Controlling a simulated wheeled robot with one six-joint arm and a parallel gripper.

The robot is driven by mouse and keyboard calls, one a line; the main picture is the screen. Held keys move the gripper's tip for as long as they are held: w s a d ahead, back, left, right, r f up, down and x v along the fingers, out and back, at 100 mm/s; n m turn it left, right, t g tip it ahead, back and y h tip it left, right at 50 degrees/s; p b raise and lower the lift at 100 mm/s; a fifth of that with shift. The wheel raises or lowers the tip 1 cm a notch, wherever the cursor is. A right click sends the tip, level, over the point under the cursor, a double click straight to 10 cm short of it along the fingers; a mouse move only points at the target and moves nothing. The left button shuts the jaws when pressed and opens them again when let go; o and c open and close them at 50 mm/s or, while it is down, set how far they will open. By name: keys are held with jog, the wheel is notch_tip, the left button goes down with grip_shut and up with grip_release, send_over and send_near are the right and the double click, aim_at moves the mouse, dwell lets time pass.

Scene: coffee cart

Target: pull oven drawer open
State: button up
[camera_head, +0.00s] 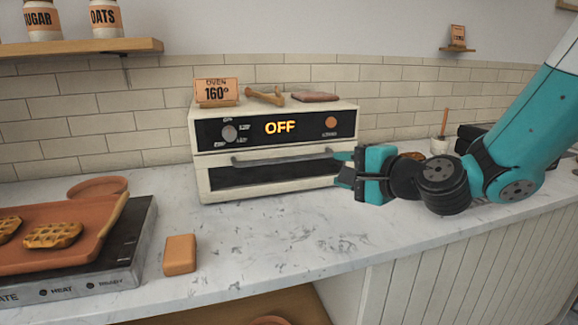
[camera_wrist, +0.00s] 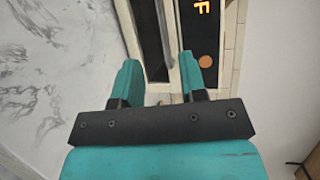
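The oven (camera_head: 270,140) is a cream box with a dark front panel reading OFF. Below the panel is its drawer (camera_head: 265,177), with a dark window and a long grey handle (camera_head: 280,160) across it. The drawer looks closed. My gripper (camera_head: 341,169) is at the right end of the handle, with its fingers one above the other. In the wrist view, the two teal fingers (camera_wrist: 159,65) are apart, and the handle (camera_wrist: 164,30) runs toward the gap between them. I cannot tell whether either finger touches the handle.
An oven sign reading 160° (camera_head: 216,91) stands on the oven top. A hot plate with a tray of waffles (camera_head: 90,252) is at the left, with an orange-brown block (camera_head: 180,254) beside it. The marble counter (camera_head: 270,235) before the oven is clear.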

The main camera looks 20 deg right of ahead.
aim_at(290, 160)
jog(key=p+x, duration=0.5)
jog(key=x, duration=1.1)
jog(key=shift+w+a+f, duration=0.1)
jog(key=shift+w+a, duration=0.15)
jog(key=shift+c, duration=0.5)
grip_shut()
